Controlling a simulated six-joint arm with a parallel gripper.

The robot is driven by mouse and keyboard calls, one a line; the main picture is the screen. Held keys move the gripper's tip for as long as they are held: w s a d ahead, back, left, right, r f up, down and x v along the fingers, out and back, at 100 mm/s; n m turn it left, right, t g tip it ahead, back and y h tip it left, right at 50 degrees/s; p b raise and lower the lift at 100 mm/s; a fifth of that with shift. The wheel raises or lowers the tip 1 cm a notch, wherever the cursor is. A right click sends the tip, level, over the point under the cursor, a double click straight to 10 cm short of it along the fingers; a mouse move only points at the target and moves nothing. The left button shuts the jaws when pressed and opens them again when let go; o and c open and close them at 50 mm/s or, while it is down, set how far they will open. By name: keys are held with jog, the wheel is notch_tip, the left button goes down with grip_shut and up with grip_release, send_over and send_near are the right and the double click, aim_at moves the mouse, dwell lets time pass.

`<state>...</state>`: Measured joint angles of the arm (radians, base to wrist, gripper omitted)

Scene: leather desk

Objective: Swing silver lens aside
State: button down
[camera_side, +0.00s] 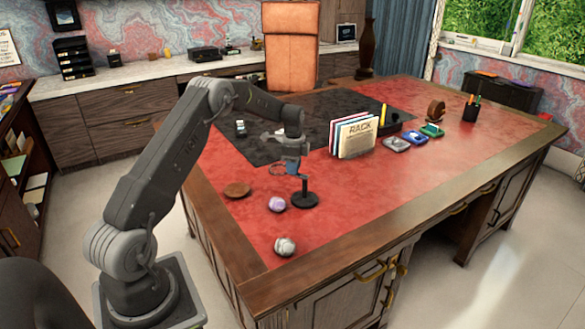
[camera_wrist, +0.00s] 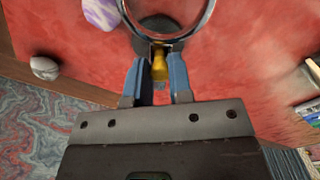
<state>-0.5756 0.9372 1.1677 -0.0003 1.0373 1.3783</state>
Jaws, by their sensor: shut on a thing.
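The silver lens is a round ring (camera_wrist: 201,27) at the top of the wrist view, partly cut off by the frame. It has a short brass handle (camera_wrist: 159,68). My gripper (camera_wrist: 158,60) has its blue fingers on either side of this handle and is shut on it. In the side view the ring (camera_side: 272,170) shows just left of my gripper (camera_side: 291,166), above the desk beside a black stand (camera_side: 305,200) with a round base. The joint between the ring and the stand is hard to make out.
A purple-white ball (camera_side: 277,204), a grey stone-like ball (camera_side: 285,246) and a brown disc (camera_side: 237,190) lie nearby on the red leather desk (camera_side: 400,200). Upright books (camera_side: 355,137) stand behind, to the right. The leather right of the stand is clear.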

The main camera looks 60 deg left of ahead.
jog(key=shift+w+a+m, duration=0.2)
jog(key=shift+w+m, duration=0.15)
jog(key=shift+m, duration=0.65)
jog(key=c, duration=1)
grip_release()
notch_tip(320, 180, up, 14)
jog(key=shift+f, duration=0.1)
